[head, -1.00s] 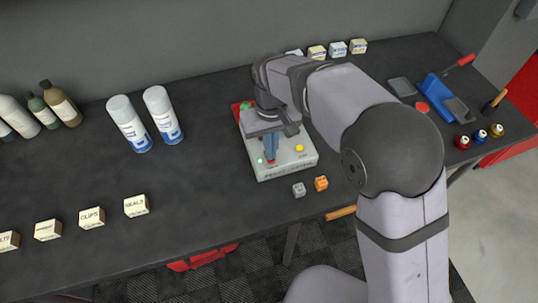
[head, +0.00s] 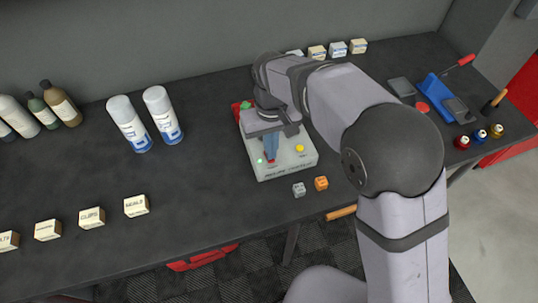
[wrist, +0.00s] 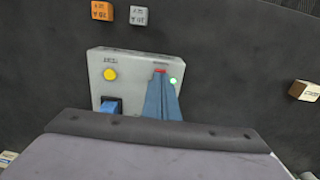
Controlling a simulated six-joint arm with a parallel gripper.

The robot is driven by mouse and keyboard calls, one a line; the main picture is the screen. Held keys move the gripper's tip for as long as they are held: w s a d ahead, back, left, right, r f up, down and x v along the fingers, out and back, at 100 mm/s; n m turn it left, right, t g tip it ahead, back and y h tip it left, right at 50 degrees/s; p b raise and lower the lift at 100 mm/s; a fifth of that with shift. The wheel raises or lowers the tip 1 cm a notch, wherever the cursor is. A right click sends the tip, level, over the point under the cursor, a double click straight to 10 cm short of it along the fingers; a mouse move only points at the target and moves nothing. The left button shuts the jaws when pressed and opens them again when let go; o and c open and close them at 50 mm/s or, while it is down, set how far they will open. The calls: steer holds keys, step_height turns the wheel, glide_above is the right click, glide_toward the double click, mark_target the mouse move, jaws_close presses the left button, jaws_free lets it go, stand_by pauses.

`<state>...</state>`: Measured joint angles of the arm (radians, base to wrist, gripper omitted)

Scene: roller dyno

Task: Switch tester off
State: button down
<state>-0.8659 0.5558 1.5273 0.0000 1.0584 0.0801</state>
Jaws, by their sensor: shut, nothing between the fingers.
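The tester (head: 292,165) is a light grey box on the dark bench, below my gripper in the head view. Its front panel carries a yellow button (wrist: 110,74), a red control (wrist: 160,71) and a lit green lamp (wrist: 174,80). A blue switch part in a dark frame (wrist: 110,107) shows in the wrist view, partly cut off by my gripper body. My gripper (wrist: 161,80) is shut and empty, its blue fingers pointing down at the red control. The tips appear at or just over it; contact cannot be told. The fingers hide part of the panel.
A grey cube (head: 299,189) and an orange cube (head: 321,183) lie in front of the tester. Two spray cans (head: 128,125) stand to its left. Labelled boxes (head: 136,206) line the front left. A blue tool with a red handle (head: 437,92) is at right. The middle-left bench is clear.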

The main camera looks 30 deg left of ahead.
steer(key=shift+f+b, duration=0.5)
steer(key=shift+f, duration=0.4)
stand_by(0.4)
steer(key=shift+r, duration=0.1)
steer(key=shift+r+p, duration=3.25)
steer(key=shift+r, duration=0.25)
